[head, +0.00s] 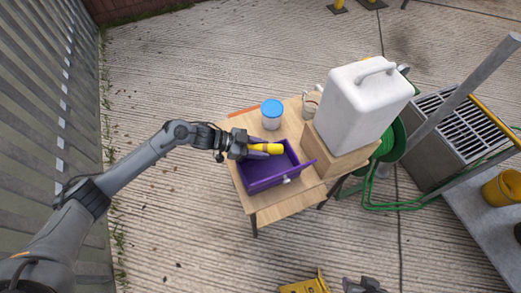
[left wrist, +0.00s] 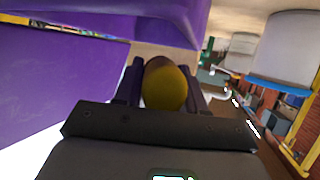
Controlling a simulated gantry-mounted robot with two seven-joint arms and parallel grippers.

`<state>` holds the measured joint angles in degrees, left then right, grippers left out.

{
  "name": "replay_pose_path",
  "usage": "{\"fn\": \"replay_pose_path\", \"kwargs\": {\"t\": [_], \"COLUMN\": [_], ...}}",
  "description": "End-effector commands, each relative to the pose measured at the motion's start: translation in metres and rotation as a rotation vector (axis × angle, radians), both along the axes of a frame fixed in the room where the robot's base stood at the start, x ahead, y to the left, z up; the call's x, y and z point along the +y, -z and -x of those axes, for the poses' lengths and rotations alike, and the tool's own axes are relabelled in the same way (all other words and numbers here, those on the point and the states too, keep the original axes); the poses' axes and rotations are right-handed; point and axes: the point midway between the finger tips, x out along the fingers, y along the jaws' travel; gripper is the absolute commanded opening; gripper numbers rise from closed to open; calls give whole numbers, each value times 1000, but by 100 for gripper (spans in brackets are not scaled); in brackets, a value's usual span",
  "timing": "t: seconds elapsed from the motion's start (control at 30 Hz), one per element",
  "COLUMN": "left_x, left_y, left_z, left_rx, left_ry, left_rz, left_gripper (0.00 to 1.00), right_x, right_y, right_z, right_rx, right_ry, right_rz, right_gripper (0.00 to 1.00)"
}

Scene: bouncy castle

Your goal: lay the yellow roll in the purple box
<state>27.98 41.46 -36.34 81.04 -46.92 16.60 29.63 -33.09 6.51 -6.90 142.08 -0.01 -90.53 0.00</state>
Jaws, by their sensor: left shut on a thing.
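The purple box (head: 263,182) stands open on the small wooden table. My left gripper (head: 258,150) reaches in from the left over the box's far part and is shut on the yellow roll (head: 271,149). In the left wrist view the roll (left wrist: 166,87) shows end-on between the two dark fingers, with purple box walls (left wrist: 70,80) to the left and above. I cannot tell whether the roll touches the box floor. A dark part of my right arm (head: 363,286) shows at the bottom edge; its fingers cannot be made out.
A clear jar with a blue lid (head: 272,114) stands just behind the box. A mug (head: 311,104) and a large white canister (head: 357,105) on a wooden block (head: 336,157) stand to the right.

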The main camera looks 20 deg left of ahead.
Motion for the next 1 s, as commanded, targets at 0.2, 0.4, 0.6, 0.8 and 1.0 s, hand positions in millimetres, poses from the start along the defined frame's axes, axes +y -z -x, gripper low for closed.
{"fn": "replay_pose_path", "kwargs": {"t": [0.2,0.4,0.6,0.8,1.0], "left_x": [-1,-1,-1,-1,0], "left_y": [6,8,15,19,18], "left_z": [0,0,0,0,0], "left_rx": [-1,-1,-1,-1,-1], "left_ry": [1,1,1,1,0], "left_rz": [2,1,1,1,1], "left_gripper": [10,10,10,10,58], "right_x": [-2,-3,-3,-2,-1], "right_y": [3,4,8,9,8], "right_z": [1,2,2,2,1], "right_rx": [4,4,3,4,4], "right_ry": [-5,-8,-7,-4,-1], "right_rz": [8,13,11,7,3], "right_gripper": [43,43,43,43,43]}}
